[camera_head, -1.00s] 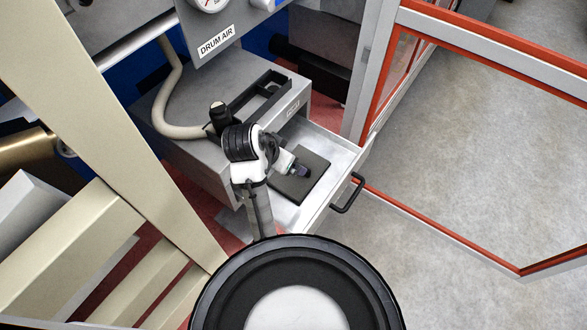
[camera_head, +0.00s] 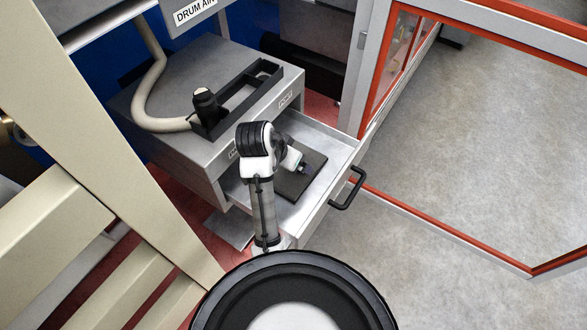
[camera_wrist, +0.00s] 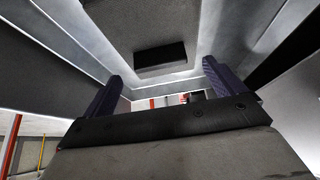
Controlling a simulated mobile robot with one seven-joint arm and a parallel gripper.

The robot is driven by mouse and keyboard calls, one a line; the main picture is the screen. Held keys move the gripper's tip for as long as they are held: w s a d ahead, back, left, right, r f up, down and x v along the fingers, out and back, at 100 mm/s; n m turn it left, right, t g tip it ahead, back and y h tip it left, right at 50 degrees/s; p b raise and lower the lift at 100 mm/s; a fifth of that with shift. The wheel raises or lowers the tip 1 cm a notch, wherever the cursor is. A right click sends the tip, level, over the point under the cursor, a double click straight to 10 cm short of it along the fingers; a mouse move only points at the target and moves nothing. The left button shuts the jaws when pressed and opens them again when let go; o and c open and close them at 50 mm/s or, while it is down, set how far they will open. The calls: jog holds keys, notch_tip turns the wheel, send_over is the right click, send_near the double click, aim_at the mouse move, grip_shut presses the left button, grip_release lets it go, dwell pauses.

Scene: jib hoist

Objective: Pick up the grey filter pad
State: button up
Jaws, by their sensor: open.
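The grey filter pad (camera_head: 296,186) is a dark grey, flat slab lying in the open drawer (camera_head: 333,165) of the grey cabinet. My wrist covers its left part in the head view. My gripper (camera_head: 306,167) is over the pad there, and whether it touches is hard to tell. In the wrist view, the two dark purple fingers of my gripper (camera_wrist: 164,76) stand wide apart with nothing between them. A grey textured slab (camera_wrist: 145,22) with a black rectangle at its edge, seemingly the pad, shows beyond the fingertips.
The drawer's pale walls surround the pad closely, and a black handle (camera_head: 347,188) is on its front. A black holder (camera_head: 240,100) with a hose (camera_head: 143,75) sits on the cabinet top. A red-edged frame (camera_head: 450,237) stands right; a beige structure (camera_head: 110,150) stands left.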

jog(key=x, duration=0.3)
jog(key=shift+w+f, duration=0.15)
jog(key=shift+f, duration=0.05)
jog(key=shift+c, duration=0.2)
jog(key=c, duration=1.1)
jog(key=shift+r, duration=0.1)
jog(key=shift+r, duration=0.6)
notch_tip(320, 180, up, 19)
jog(key=p, duration=1.1)
jog(key=shift+f+p, duration=0.15)
jog(key=shift+p, duration=0.25)
